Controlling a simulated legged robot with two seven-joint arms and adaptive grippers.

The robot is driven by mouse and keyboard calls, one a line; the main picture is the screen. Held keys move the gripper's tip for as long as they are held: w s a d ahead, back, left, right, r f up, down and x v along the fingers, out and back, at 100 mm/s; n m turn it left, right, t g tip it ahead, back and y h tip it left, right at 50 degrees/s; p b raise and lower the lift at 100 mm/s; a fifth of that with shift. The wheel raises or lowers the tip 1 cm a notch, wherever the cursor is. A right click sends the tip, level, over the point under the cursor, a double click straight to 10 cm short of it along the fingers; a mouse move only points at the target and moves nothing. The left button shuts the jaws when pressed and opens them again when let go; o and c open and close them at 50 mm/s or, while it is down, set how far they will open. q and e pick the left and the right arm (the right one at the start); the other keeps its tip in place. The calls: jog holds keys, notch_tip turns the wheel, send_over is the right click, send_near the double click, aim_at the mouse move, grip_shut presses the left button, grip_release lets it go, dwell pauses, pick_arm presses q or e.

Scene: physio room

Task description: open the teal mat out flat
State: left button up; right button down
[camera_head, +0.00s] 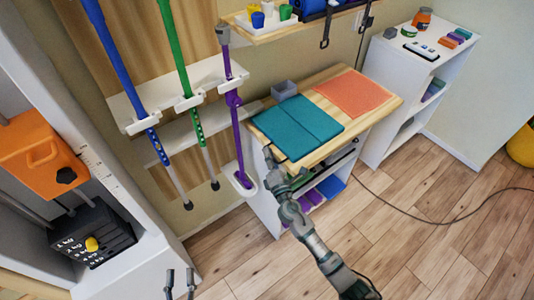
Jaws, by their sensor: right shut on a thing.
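The teal mat (312,117) lies on the wooden top of a small cabinet, with a crease line running across its middle between two panels. It looks flat, but I cannot tell whether any layers are doubled. My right gripper (268,154) reaches in from the lower right and is shut on the mat's near-left edge, at the table's front-left corner. The fingers partly hide that edge. My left gripper (180,285) shows only its fingertips at the bottom edge; they are apart and empty, well away from the mat.
A small grey bin (284,90) stands at the back left. Purple (236,130), green and blue poles hang on the left.

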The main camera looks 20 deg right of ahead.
pick_arm(q)
jog(key=shift+s+r, duration=0.1)
jog(key=shift+r, duration=0.2)
pick_arm(e)
jog(key=shift+d+f, duration=0.1)
jog(key=shift+f, duration=0.05)
pick_arm(q)
jog(key=shift+f, duration=0.1)
pick_arm(e)
jog(key=c, duration=1.3)
grip_release()
jog(key=shift+f, duration=0.15)
jog(key=shift+o, duration=0.2)
jog(key=v, duration=0.8)
pick_arm(q)
jog(key=shift+d, duration=0.1)
pick_arm(e)
jog(key=shift+w, duration=0.1)
